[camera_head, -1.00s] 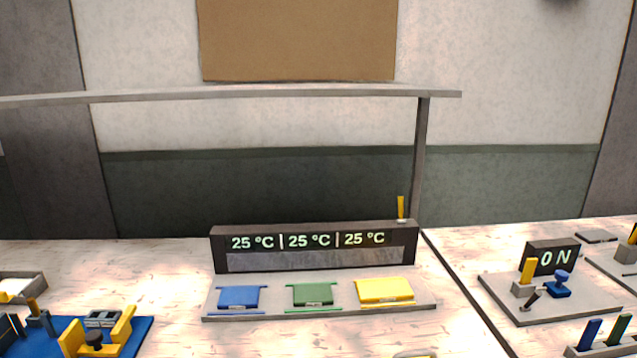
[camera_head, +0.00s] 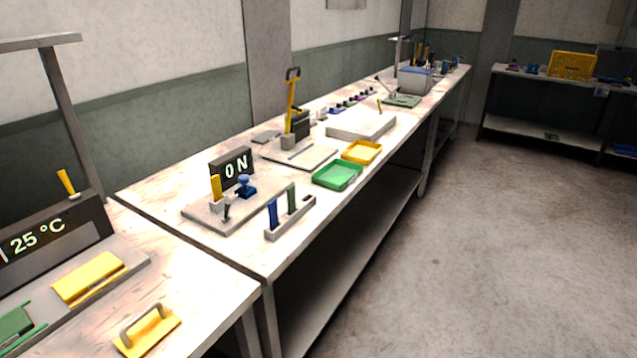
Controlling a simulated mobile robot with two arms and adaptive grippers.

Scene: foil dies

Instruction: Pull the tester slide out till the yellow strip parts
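Neither of my grippers is in view. I cannot tell for sure which device is the tester, and no yellow strip stretched in a slide can be made out. A grey plate (camera_head: 205,215) bears a dark display (camera_head: 232,166) reading "ON", a yellow upright block (camera_head: 216,188) and a blue knobbed piece (camera_head: 244,186). Behind it, another pale plate (camera_head: 310,156) carries a tall yellow lever device (camera_head: 291,105) with a dark loop handle on top. Both stand on the long bench (camera_head: 150,190).
A rack (camera_head: 290,220) holds blue and green handles near the bench edge. A green tray (camera_head: 337,175) and a yellow tray (camera_head: 361,151) lie beyond. A yellow plate with a grey handle (camera_head: 148,331) lies at front left. Open floor (camera_head: 480,250) stretches right.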

